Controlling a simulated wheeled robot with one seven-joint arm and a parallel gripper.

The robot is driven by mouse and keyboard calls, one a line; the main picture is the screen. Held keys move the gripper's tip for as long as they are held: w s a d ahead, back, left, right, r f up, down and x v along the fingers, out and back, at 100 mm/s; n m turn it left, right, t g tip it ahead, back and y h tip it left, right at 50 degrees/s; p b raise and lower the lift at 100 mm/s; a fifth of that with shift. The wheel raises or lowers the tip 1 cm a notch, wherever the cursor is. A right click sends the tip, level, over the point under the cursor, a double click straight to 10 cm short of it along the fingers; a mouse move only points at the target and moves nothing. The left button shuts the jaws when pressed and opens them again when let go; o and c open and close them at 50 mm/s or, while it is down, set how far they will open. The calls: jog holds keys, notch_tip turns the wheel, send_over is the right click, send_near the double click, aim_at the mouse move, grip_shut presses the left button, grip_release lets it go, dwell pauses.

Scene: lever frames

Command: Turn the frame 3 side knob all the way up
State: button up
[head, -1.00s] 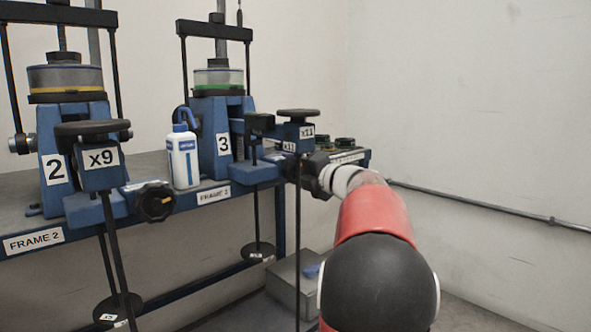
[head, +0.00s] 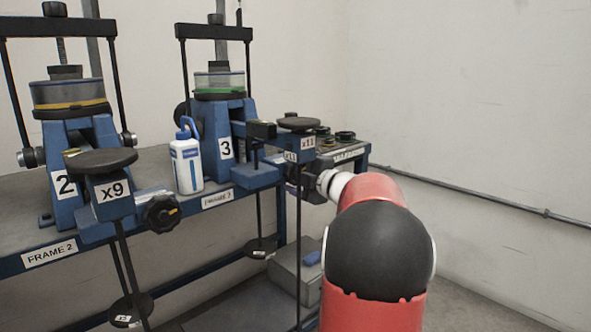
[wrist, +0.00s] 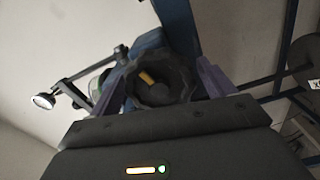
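The frame 3 side knob (wrist: 160,84) shows in the wrist view as a black scalloped knob with a yellow mark on its face, the mark pointing to the upper left. The two purplish fingers of my gripper (wrist: 161,80) stand on either side of it. They look spread, with the knob between them; whether either finger touches it is hard to tell. In the head view, frame 3 (head: 222,125) stands on the bench and my arm reaches to its right side, where the knob and fingertips are hidden.
Frame 2 (head: 68,150) stands at left with its own black knob (head: 161,212). A white and blue bottle (head: 187,165) stands between the frames. The x11 weight blocks (head: 298,145) and hanging rods are close to my wrist. Open floor lies right, along the wall rail (head: 470,203).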

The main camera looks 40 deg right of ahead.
jog(key=s+b, duration=0.1)
jog(key=s, duration=0.5)
jog(key=shift+s+d, duration=0.15)
jog(key=shift+d, duration=0.15)
jog(key=shift+a, duration=0.1)
